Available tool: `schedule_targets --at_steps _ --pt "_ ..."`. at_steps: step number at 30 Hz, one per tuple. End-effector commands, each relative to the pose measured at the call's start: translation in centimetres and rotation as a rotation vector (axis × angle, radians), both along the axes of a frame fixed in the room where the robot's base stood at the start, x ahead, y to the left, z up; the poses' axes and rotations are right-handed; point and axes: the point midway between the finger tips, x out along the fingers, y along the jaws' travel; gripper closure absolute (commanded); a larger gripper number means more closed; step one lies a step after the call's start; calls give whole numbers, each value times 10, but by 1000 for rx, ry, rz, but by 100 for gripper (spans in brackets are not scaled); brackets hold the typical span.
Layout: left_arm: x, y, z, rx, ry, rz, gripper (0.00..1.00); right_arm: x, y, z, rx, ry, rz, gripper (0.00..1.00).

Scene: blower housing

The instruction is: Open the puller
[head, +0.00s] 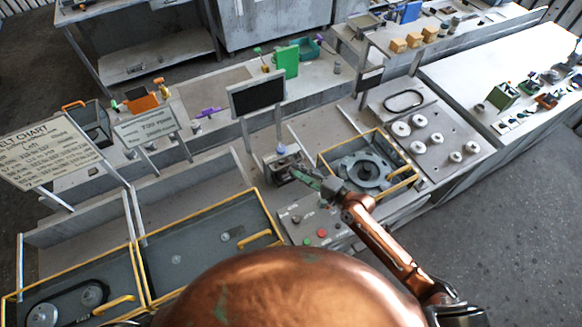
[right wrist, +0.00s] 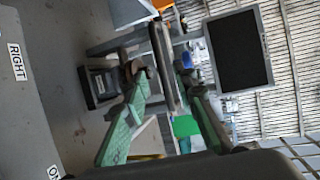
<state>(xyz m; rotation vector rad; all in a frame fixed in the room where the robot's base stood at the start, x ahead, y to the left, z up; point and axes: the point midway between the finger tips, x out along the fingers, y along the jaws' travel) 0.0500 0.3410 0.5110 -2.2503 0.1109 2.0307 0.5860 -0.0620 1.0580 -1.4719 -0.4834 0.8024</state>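A small grey metal device with a blue-topped knob, which I take to be the puller (head: 281,161), stands on the bench left of the yellow-framed blower housing (head: 362,170). My right gripper (head: 302,175) reaches in from the right, its tips close to the device's right side. In the right wrist view, the green fingers of my right gripper (right wrist: 161,74) are spread apart. A dark upright bar (right wrist: 164,60) and the blue knob (right wrist: 187,59) show beyond the tips. I cannot tell whether a finger touches the device. My left gripper is not in view.
A dark monitor (head: 257,95) stands behind the device. A control panel with red and green buttons (head: 318,228) lies in front. Yellow-framed trays (head: 210,245) fill the left, and a plate with several white rollers (head: 430,128) lies right.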

Motion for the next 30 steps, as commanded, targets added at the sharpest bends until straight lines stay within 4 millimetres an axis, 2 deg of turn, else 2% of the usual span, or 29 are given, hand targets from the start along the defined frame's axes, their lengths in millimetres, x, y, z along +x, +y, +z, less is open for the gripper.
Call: schedule_targets --at_steps 3,9,15,30 --pt "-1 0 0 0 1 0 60 -17 -20 3 -4 1 0 74" --pt "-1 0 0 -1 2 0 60 -36 -40 9 -2 1 0 74" --pt "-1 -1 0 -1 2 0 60 -43 -47 11 -1 1 0 74" --pt "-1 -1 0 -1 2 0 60 -43 -47 12 -1 1 1 74"
